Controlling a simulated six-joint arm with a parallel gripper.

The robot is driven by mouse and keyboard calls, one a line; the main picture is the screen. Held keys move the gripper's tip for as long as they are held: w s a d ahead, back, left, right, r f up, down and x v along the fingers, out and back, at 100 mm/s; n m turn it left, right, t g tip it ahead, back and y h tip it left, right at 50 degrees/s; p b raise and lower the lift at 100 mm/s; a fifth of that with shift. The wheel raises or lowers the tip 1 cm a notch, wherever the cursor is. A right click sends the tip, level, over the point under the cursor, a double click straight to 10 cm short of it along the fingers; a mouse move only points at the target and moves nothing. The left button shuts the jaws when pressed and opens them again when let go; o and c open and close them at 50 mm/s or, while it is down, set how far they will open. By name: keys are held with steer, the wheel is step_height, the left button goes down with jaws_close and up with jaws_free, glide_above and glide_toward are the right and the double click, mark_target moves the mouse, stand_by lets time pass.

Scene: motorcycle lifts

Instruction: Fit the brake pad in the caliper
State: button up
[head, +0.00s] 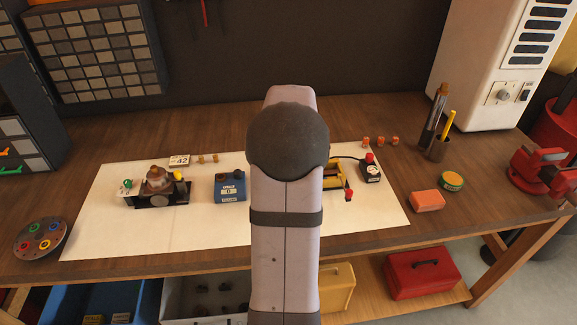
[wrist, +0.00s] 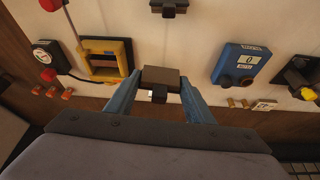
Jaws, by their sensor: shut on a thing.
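My gripper (wrist: 161,84) shows in the wrist view with its two blue fingers on either side of a dark block with a small tab, which looks like the brake pad (wrist: 160,75). The pad is held above the white mat. A similar dark piece (wrist: 168,7) lies at the top edge of the wrist view, apart from the gripper. No part is clearly recognisable as the caliper; a yellow frame (wrist: 105,60) with a dark edge and a red-knobbed lever is left of the gripper. The frame (head: 333,176) is partly hidden by my arm in the head view, as is my gripper.
A blue box with a display (head: 229,187) and a dark-based assembly (head: 158,187) stand on the mat (head: 110,235). A red-button box (head: 371,170) stands right of the yellow frame. An orange block (head: 427,201) and a round tin (head: 452,181) sit off the mat.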

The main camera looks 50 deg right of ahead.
steer(key=s+d+p, duration=0.2)
steer(key=d, duration=0.5)
steer(key=s+d+n+p, duration=0.1)
steer(key=s+d+p, duration=0.1)
steer(key=d, duration=0.5)
steer(key=shift+s+d+f+p, duration=0.15)
steer(key=shift+d+f+p, duration=0.1)
steer(key=shift+p, duration=0.2)
steer(key=shift+f, duration=0.1)
steer(key=shift+f+b, duration=1.5)
steer(key=shift+f, duration=0.55)
steer(key=shift+f+b, duration=0.4)
steer(key=shift+f, duration=0.2)
steer(key=o, duration=1.6)
steer(key=shift+r, duration=0.1)
